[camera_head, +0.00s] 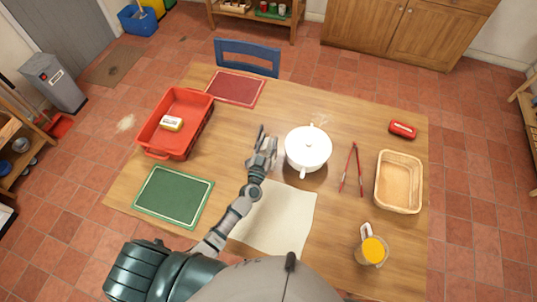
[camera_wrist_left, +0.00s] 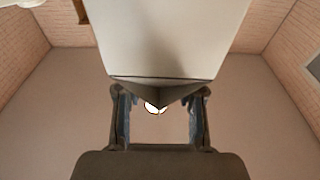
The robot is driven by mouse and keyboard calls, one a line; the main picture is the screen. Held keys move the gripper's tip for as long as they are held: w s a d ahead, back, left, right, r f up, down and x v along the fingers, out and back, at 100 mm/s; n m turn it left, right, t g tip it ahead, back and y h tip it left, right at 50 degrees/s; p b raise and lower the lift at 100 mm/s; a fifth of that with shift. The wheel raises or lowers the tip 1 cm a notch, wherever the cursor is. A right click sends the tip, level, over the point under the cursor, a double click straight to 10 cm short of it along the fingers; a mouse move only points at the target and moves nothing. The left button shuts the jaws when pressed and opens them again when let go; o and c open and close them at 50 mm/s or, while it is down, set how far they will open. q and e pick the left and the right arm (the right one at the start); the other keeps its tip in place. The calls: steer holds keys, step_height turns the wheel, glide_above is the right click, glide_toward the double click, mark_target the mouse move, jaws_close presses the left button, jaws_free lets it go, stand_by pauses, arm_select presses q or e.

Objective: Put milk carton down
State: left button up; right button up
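The milk carton (camera_wrist_left: 170,40) fills the upper middle of the left wrist view as a large white box with a grey folded end. My left gripper (camera_wrist_left: 158,105) has one finger on each side of that folded end and looks closed on it. In the head view my left gripper (camera_head: 264,145) is over the middle of the table, just left of the white pot. Only a small pale patch shows between its fingers there, so most of the carton is hidden. The gap to the tabletop cannot be judged. My right gripper is not in view.
The white lidded pot (camera_head: 307,149) is close on the right. A cream cloth (camera_head: 280,220) lies in front. Around the table are a red bin (camera_head: 162,140), green mat (camera_head: 172,196), red mat (camera_head: 236,88), red tongs (camera_head: 352,169), basket (camera_head: 399,182) and juice jug (camera_head: 371,250).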

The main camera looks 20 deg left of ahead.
arm_select(q)
steer(key=shift+s, duration=0.1)
jaws_close()
